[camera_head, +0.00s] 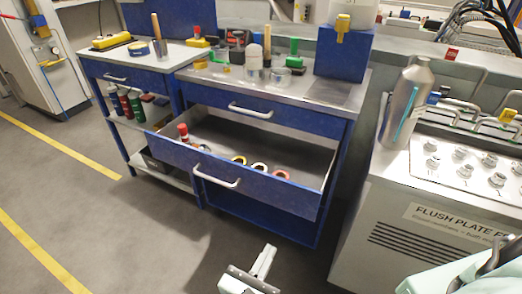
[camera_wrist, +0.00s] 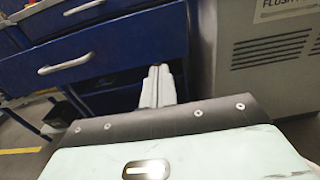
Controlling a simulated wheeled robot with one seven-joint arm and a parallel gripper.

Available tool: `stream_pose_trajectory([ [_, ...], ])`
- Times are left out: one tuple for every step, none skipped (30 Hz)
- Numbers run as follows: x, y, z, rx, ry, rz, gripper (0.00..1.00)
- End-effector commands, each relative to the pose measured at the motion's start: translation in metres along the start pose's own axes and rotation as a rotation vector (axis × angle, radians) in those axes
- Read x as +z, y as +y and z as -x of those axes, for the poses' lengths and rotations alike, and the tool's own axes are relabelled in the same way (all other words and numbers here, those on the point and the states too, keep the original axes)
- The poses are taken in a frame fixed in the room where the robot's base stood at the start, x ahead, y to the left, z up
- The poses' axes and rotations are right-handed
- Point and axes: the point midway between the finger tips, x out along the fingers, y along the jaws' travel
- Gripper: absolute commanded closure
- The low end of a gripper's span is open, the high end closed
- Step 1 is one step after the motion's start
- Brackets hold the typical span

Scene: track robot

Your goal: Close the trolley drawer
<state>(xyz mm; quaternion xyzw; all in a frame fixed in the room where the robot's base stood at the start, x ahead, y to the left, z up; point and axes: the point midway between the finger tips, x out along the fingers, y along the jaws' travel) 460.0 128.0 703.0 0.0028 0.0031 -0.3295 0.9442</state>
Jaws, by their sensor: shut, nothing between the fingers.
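The trolley (camera_head: 345,160) is blue with a grey metal top. Its middle drawer (camera_head: 265,190) is pulled out, with a white bar handle (camera_head: 216,176) on its blue front. Inside the drawer lie a red-capped item and several tape rolls. The drawer above it is shut. In the wrist view the drawer front with its handle (camera_wrist: 64,64) is at the upper left. My gripper (camera_head: 268,254) is shut and empty, low in front of the trolley and to the right of the handle. It also shows in the wrist view (camera_wrist: 158,72), apart from the drawer front as far as I can tell.
A grey cabinet (camera_head: 345,225) with a flush plate panel stands close on the right, carrying a metal bottle (camera_head: 404,103). A second blue trolley (camera_head: 125,75) stands at the left. The grey floor (camera_head: 130,225) in front is clear, with yellow lines.

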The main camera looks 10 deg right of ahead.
Motion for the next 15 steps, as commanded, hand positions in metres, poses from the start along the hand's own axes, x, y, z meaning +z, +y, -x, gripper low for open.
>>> stream_pose_trajectory([
  [-0.001, 0.001, -0.001, 0.01, -0.01, 0.002, 1.0],
  [-0.001, 0.002, -0.003, 0.013, -0.012, 0.003, 1.0],
  [0.0, 0.002, -0.005, 0.013, -0.013, 0.004, 1.0],
  [0.0, 0.002, -0.008, 0.013, -0.013, 0.004, 1.0],
  [0.0, 0.002, -0.012, 0.011, -0.013, 0.005, 1.0],
  [0.001, 0.001, -0.018, 0.01, -0.013, 0.005, 1.0],
  [0.001, 0.001, -0.023, 0.009, -0.013, 0.005, 1.0],
  [0.001, 0.001, -0.028, 0.009, -0.013, 0.006, 1.0],
  [0.001, 0.001, -0.036, 0.008, -0.013, 0.005, 1.0],
  [0.001, 0.001, -0.042, 0.007, -0.012, 0.005, 1.0],
  [0.001, 0.001, -0.049, 0.008, -0.013, 0.006, 1.0],
  [0.001, 0.001, -0.057, 0.007, -0.012, 0.006, 1.0],
  [0.001, 0.001, -0.064, 0.007, -0.012, 0.005, 1.0],
  [0.001, 0.001, -0.07, 0.007, -0.012, 0.005, 1.0],
  [0.001, 0.001, -0.078, 0.006, -0.012, 0.006, 1.0],
])
